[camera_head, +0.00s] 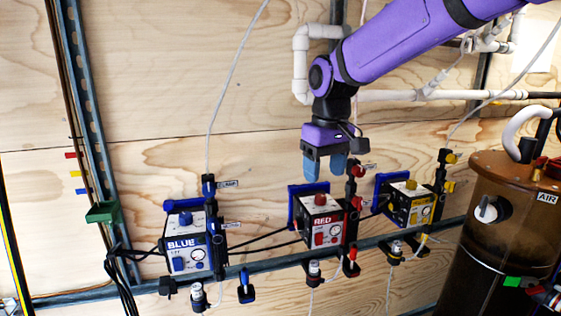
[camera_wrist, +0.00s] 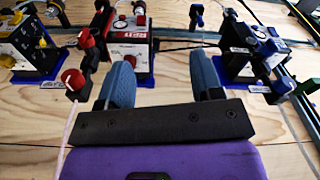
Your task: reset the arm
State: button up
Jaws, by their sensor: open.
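My purple arm reaches in from the upper right in the head view. My gripper (camera_head: 325,170) hangs in front of the plywood wall, above the red box. Its two blue fingers also show in the wrist view (camera_wrist: 160,82), set apart with nothing between them. The white box labelled RED (camera_head: 320,232) stands below the gripper, apart from it. The box labelled BLUE (camera_head: 187,246) is to the left, and the yellow-labelled box (camera_head: 408,208) is to the right.
A brown tank marked AIR (camera_head: 500,220) stands at the right. White pipes (camera_head: 302,65) run behind my arm. Black valves with red handles (camera_head: 357,185) stand close to the gripper's right. A green bracket (camera_head: 103,212) is at left. The plywood at upper left is clear.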

jog(key=s+d+r+m+t, duration=0.1)
jog(key=s+d+r+m, duration=0.1)
jog(key=s+d, duration=0.45)
jog(key=s+d+r+m+t, duration=0.1)
jog(key=s+d+r, duration=0.2)
jog(key=s+d, duration=0.35)
jog(key=s+d+f+m+t, duration=0.3)
jog(key=s+d, duration=0.5)
jog(key=s, duration=0.3)
jog(key=shift+s+d, duration=0.25)
